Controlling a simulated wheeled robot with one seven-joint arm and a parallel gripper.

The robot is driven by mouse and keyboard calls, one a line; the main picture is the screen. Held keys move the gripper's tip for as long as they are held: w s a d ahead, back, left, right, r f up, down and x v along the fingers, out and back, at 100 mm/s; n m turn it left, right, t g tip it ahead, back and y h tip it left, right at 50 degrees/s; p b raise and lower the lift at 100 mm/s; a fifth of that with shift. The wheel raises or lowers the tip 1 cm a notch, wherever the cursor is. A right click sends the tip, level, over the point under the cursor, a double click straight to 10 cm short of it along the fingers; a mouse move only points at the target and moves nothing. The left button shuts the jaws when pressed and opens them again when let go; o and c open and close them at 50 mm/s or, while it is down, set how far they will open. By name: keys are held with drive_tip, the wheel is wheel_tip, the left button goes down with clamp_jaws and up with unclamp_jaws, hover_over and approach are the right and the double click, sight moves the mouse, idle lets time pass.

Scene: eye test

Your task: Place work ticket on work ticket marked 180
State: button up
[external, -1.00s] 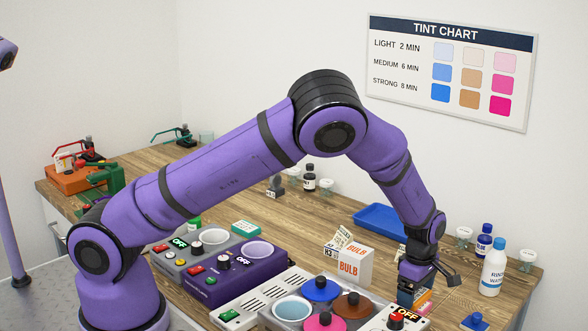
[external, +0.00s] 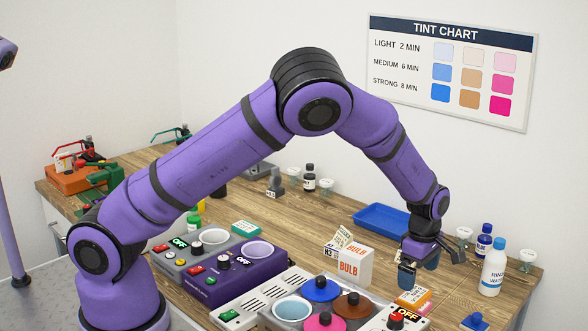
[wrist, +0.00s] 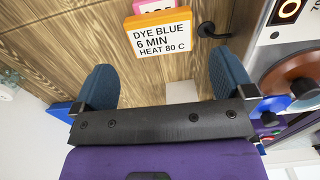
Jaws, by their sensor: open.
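An orange-edged work ticket (wrist: 163,45) printed "DYE BLUE 6 MIN HEAT 80 C" lies on the wooden bench in the wrist view. It also shows below my gripper in the external view (external: 412,299). A pink-edged ticket (wrist: 158,6) shows just beyond it at the top edge of the wrist view. My gripper (external: 420,270) is open and empty above the orange ticket. Its two blue fingers stand wide apart in the wrist view (wrist: 165,82).
Dye pots with coloured lids (external: 321,288) and a control box with a red knob (external: 397,318) stand close by. A BULB box (external: 350,263) is left of my gripper. A blue tray (external: 372,221) lies behind, and a rinse bottle (external: 493,268) stands to the right.

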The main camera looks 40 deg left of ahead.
sight(415, 294)
drive_tip(key=s+a+r+m+h, duration=0.1)
drive_tip(key=a+r+m, duration=0.1)
drive_tip(key=a+r, duration=0.5)
drive_tip(key=s+a+r+m+h, duration=0.1)
drive_tip(key=a+r, duration=0.3)
drive_tip(key=r, duration=0.6)
drive_tip(key=s+a+r+m+t, duration=0.1)
drive_tip(key=s+a+r+m, duration=0.4)
drive_tip(key=s+a+r, duration=0.45)
drive_tip(key=s+a+r+m+t+y, duration=0.1)
drive_tip(key=s+a+m, duration=0.4)
drive_tip(key=s, duration=0.6)
drive_tip(key=s+a+r+m+t+y, duration=0.1)
drive_tip(key=s+a+r+m+t, duration=0.2)
drive_tip(key=s+a, duration=0.6)
wheel_tip(415, 294, up, 2)
drive_tip(key=shift+s+a+r+m, duration=0.2)
drive_tip(key=shift+s+a+m, duration=0.15)
drive_tip(key=shift+s+m, duration=0.75)
